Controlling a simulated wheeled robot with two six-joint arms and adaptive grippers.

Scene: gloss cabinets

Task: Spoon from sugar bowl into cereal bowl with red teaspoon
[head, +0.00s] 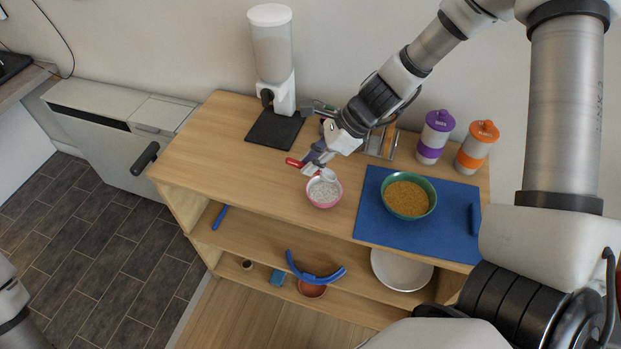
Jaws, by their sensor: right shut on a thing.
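The sugar bowl (311,199) is small and pink, filled with white sugar, and stands near the front edge of the wooden cabinet top. The cereal bowl (432,205) is green, filled with golden-brown cereal, and stands on a blue mat to the right. My right gripper (314,160) is shut on the red teaspoon (294,162), just above and behind the sugar bowl. The spoon's pale metal end (328,174) is at the bowl's back rim. I cannot tell whether it touches the sugar or carries any. My left gripper is out of view.
The blue mat (370,215) lies right of the sugar bowl. A cereal dispenser (272,45) stands on a dark mat (272,130) at the back. Purple (434,137) and orange (477,147) canisters stand behind the cereal bowl. The cabinet top's left part is clear.

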